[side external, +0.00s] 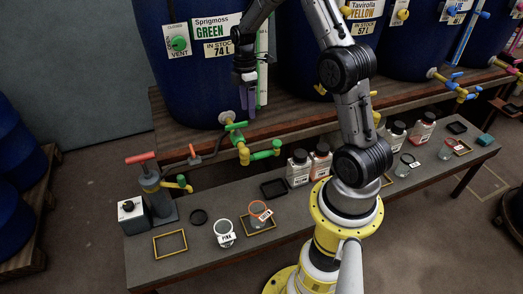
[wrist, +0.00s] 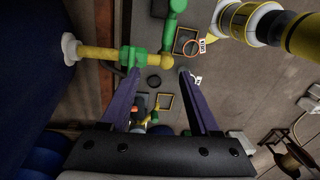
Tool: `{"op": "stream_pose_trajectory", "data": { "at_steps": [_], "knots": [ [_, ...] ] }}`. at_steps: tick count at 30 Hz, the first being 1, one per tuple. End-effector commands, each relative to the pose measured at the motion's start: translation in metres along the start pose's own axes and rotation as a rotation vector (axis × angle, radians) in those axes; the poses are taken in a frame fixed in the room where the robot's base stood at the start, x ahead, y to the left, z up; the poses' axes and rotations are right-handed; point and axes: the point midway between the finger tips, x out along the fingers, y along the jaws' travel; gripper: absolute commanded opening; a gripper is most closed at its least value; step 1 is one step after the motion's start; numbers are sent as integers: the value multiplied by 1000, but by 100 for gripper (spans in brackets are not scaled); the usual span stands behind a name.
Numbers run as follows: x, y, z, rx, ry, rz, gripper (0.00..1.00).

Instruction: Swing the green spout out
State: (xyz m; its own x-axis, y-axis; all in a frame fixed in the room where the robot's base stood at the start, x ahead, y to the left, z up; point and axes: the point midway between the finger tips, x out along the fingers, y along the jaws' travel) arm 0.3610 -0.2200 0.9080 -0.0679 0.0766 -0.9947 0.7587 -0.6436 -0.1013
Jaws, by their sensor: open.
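The green spout (side external: 263,155) sticks out to the right from the yellow tap body (side external: 243,148) under the Sprigmoss GREEN vat (side external: 185,80). A green lever handle (side external: 236,126) sits on top of the tap. In the wrist view, the spout (wrist: 168,38) runs upward from a yellow elbow, and the lever (wrist: 133,58) crosses the yellow pipe. My gripper (side external: 247,117) is open and empty, pointing down just above the tap, close to the lever. Its purple fingers also show in the wrist view (wrist: 157,76), apart, with the elbow beyond them. Contact with the lever cannot be told.
The vats stand on a wooden shelf (side external: 300,118). The grey bench (side external: 195,262) below holds a pump with a red handle (side external: 140,157), a PINK-labelled jar (side external: 224,233), a glass in a yellow frame (side external: 260,215) and several bottles (side external: 299,168). A sight tube (side external: 263,70) stands beside my gripper.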

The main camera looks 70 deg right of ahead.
Motion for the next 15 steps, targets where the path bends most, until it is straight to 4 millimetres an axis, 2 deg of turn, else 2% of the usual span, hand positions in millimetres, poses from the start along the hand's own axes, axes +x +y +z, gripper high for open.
{"op": "stream_pose_trajectory", "data": {
  "at_steps": [1,3,6,11,15],
  "knots": [
    [16,1,11,26,-2,-33,62],
    [31,-1,21,50,-3,-68,62],
    [43,-3,31,75,-3,-96,62],
    [53,-5,34,83,-2,-99,62],
    [75,-8,34,82,-3,-102,62]
  ]
}}
